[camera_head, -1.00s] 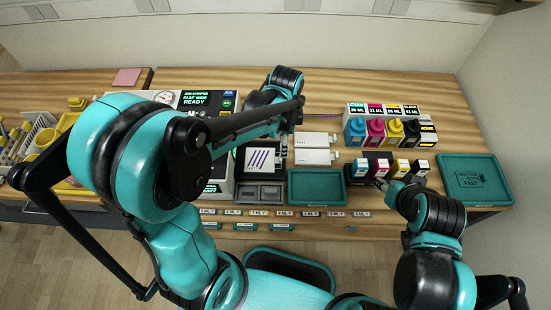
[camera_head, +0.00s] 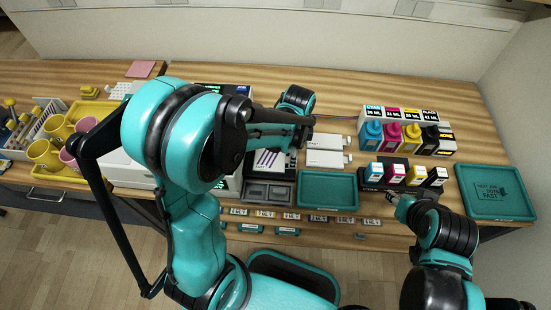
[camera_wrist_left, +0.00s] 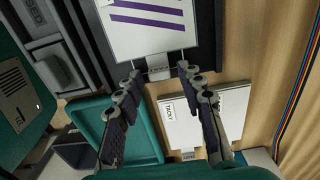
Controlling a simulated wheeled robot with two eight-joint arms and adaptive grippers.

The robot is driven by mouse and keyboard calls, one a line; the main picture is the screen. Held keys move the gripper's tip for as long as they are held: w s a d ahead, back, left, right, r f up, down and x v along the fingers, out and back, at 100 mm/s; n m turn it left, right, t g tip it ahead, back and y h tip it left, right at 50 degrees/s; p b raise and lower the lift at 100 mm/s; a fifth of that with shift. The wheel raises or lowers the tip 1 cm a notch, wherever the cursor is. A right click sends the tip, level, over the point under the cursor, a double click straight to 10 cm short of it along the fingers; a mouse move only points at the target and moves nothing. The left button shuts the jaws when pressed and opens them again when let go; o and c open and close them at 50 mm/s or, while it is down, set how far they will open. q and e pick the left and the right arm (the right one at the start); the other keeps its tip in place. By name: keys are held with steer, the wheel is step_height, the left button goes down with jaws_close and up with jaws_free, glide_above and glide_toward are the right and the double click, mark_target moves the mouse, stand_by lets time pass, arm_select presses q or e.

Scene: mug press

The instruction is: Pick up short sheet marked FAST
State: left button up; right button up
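A white sheet with purple stripes (camera_head: 268,160) lies on the dark press bed; it fills the top of the left wrist view (camera_wrist_left: 150,30). Two white sheet stacks, a far one (camera_head: 328,141) and a near one (camera_head: 325,158), lie to its right. One stack in the left wrist view (camera_wrist_left: 205,118) has a small label that seems to read TACKY. I cannot read FAST on any sheet. My left gripper (camera_wrist_left: 160,72) is open and empty above the gap between the striped sheet and the stack. My right gripper (camera_head: 395,198) is by the small cartridges; its fingers are too small to judge.
An empty teal tray (camera_head: 328,205) lies in front of the stacks. Small cartridges (camera_head: 395,174) and ink bottles (camera_head: 412,138) stand to the right. A teal tray with job text ending in FAST (camera_head: 480,212) is at far right. Mugs and a rack (camera_head: 20,135) are at left.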

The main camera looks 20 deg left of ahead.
arm_select(q)
steer(key=c, duration=0.4)
steer(key=shift+r, duration=0.1)
